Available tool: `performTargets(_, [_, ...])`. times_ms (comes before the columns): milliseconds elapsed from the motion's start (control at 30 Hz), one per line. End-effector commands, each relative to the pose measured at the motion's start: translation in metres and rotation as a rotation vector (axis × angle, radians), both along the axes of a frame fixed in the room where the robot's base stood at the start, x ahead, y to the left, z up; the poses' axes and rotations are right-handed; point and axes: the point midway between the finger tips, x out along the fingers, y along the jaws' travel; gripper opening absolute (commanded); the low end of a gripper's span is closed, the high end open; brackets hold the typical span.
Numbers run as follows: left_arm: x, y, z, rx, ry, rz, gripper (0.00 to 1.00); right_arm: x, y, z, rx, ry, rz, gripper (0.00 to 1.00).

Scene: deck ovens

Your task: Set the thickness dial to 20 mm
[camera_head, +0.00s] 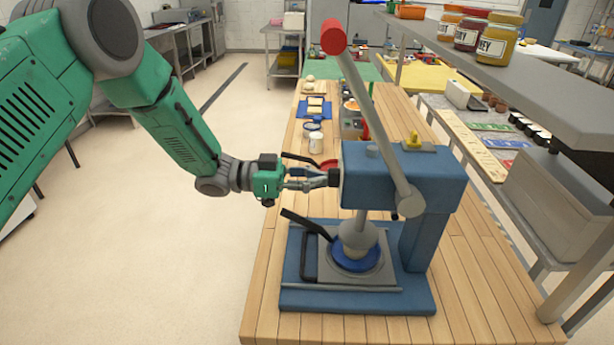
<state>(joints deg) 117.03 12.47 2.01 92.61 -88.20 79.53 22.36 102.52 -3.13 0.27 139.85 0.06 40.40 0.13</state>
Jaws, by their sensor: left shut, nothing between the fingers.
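A blue press machine (415,250) stands on the wooden table. A grey lever with a red knob (333,37) rises from its right side. A dark round knob (335,177) sticks out of the left face of its upper body; it looks like the thickness dial, but no scale marks are readable. My left gripper (316,179) reaches in from the left and is shut, with its fingertips at or very near this knob. I cannot tell whether they touch. Below, a blue round plate (357,255) sits under the press head. My right gripper is not in view.
Behind stand a white cup (315,142), a blue board (314,107) with pale blocks, and a red dish. A grey shelf (520,85) with honey jars (499,38) overhangs the right side.

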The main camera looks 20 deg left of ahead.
Motion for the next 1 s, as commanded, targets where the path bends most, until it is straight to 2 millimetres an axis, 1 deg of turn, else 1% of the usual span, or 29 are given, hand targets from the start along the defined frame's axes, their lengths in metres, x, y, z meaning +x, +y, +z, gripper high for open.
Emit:
performTargets(33, [0.0044,-0.0091,0.0120,-0.020,-0.010,-0.004,0.00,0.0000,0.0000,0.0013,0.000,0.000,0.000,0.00])
performTargets(567, [0.0048,-0.0092,0.0113,-0.026,0.013,-0.004,0.00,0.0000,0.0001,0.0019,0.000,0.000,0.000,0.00])
performTargets(600, [0.0048,-0.0093,0.0113,-0.026,0.013,-0.004,0.05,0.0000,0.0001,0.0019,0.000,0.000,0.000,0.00])
performTargets(667, [0.0048,-0.0092,0.0112,-0.026,0.013,-0.004,0.26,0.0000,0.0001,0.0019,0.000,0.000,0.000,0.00])
performTargets(700, [0.0047,-0.0091,0.0113,-0.027,0.013,-0.004,0.40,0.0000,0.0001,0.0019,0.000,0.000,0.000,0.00])
performTargets(733, [0.0045,-0.0091,0.0113,-0.027,0.013,-0.004,0.51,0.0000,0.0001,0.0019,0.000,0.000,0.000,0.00])
performTargets(767, [0.0041,-0.0088,0.0113,-0.027,0.014,-0.004,0.54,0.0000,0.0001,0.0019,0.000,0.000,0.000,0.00])
performTargets(1000, [-0.0007,0.0006,0.0084,-0.032,0.017,-0.005,0.54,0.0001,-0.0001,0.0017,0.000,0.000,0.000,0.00])
